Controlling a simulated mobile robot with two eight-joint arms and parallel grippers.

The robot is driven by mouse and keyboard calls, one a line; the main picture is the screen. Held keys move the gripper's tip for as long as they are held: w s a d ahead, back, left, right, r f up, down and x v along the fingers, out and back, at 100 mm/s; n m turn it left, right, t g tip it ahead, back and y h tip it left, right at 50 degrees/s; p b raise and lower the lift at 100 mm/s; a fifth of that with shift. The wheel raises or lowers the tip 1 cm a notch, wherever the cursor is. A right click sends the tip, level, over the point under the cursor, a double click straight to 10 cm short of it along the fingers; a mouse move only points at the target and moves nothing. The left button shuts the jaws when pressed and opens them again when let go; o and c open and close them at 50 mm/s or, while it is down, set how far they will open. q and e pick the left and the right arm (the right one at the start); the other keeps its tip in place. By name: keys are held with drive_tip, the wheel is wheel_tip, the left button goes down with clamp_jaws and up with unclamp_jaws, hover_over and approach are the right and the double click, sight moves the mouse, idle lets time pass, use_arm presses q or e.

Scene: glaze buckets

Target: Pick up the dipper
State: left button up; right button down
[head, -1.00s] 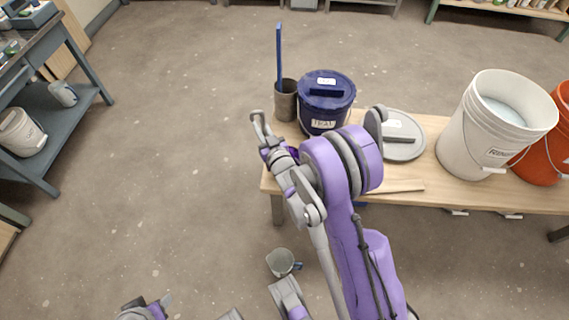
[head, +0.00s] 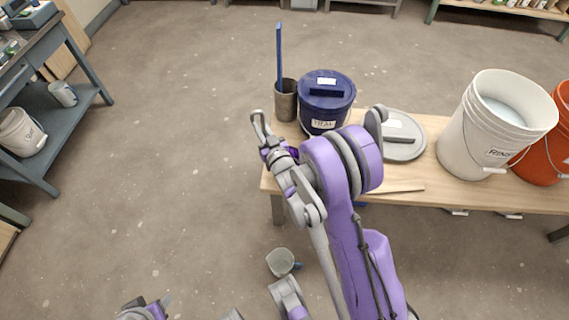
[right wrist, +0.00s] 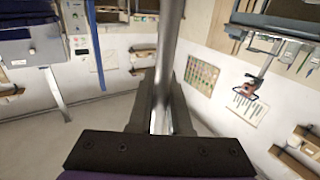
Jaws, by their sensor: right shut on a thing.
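My right gripper (head: 262,126) is at the left front of the wooden table, in front of the metal canister. In the right wrist view, its dark fingers (right wrist: 161,105) are closed around a shiny grey metal rod, which I take to be the handle of the dipper (right wrist: 170,45). The rod runs upward out of the frame. The dipper's other end is not clear, as my arm covers much of the head view. Grey and purple parts at the bottom left edge (head: 145,308) appear to be my left gripper, cut off by the frame, with its jaws unclear.
A canister (head: 286,103) holds a tall blue stick (head: 279,55), beside a lidded blue bucket (head: 340,105). A grey lid (head: 415,148), white bucket (head: 455,140) and orange bucket (head: 545,160) are farther right on the table (head: 440,192). A grey cup (head: 280,262) shows low down.

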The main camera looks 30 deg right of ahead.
idle(0.5)
wheel_tip(320, 180, up, 10)
drive_tip(key=p, duration=0.2)
drive_tip(key=shift+p, duration=0.4)
drive_tip(key=c, duration=1.4)
unclamp_jaws()
clamp_jaws()
